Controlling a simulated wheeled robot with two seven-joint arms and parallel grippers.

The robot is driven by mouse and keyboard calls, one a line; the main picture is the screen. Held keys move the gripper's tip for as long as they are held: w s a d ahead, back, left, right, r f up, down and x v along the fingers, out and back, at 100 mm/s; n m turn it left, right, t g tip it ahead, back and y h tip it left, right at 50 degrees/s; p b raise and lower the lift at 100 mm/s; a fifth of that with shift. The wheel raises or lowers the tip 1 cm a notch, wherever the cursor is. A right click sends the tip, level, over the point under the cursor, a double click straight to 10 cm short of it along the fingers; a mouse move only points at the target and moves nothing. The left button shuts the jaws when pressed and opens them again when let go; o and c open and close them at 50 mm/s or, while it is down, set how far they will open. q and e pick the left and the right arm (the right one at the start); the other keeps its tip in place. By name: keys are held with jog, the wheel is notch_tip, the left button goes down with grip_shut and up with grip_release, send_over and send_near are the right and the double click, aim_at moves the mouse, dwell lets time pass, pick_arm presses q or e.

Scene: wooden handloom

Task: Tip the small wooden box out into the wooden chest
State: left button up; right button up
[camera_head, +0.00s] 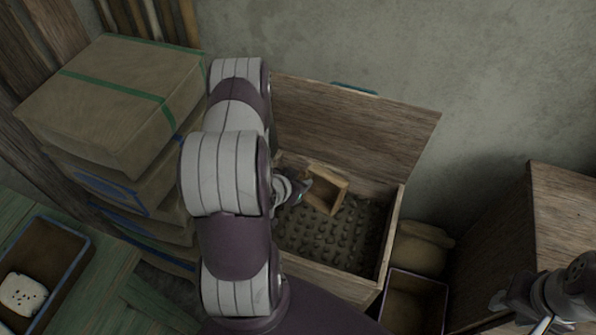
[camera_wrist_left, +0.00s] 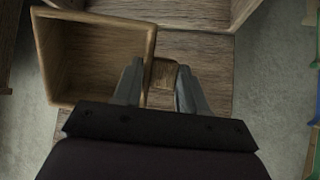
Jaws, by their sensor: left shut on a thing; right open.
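The wooden chest (camera_head: 394,232) stands open against the wall, its lid (camera_head: 350,125) raised at the back. Its floor is dark with many small rounded lumps. The small wooden box (camera_head: 341,183) is held tilted inside or just above the chest's opening, near the back left. My left gripper (camera_head: 303,188) is shut on a small wooden tab at the box's side; the left wrist view shows the tab between the fingers (camera_wrist_left: 160,74) and the box (camera_wrist_left: 150,40) to their left. The box's visible inside looks empty. My right gripper (camera_head: 508,302) is open and empty at lower right.
Stacked boxes with green and blue bands (camera_head: 110,95) stand left of the chest. A green table (camera_head: 95,265) holds a blue-rimmed tray (camera_head: 62,237) with a pale object. A sack (camera_head: 420,248), an open bin (camera_head: 415,300) and a wooden cabinet (camera_head: 560,215) stand right.

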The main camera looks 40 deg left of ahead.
pick_arm(q)
jog(key=r+g+p, duration=0.1)
jog(key=g+p, duration=0.1)
jog(key=w+r+g+p, duration=0.1)
jog(key=r+g+p, duration=0.1)
jog(key=p, duration=0.1)
jog(key=w+r+g+p, duration=0.1)
jog(key=g+p, duration=0.1)
jog(key=p, duration=0.1)
jog(key=shift+w+d+r, duration=0.1)
jog(key=shift+r, duration=0.05)
jog(key=g+p, duration=0.2)
jog(key=p, duration=0.4)
jog(key=w+g+p, duration=0.1)
jog(key=p, duration=0.6)
jog(key=shift+w+r+g, duration=0.2)
jog(key=shift+r+g, duration=0.1)
jog(key=shift+g, duration=0.1)
jog(key=g+b, duration=0.1)
jog(key=b, duration=0.1)
jog(key=w+g+b, duration=0.1)
jog(key=g+b, duration=0.1)
jog(key=b, duration=0.1)
jog(key=shift+f, duration=0.15)
jog(key=shift+w, duration=0.1)
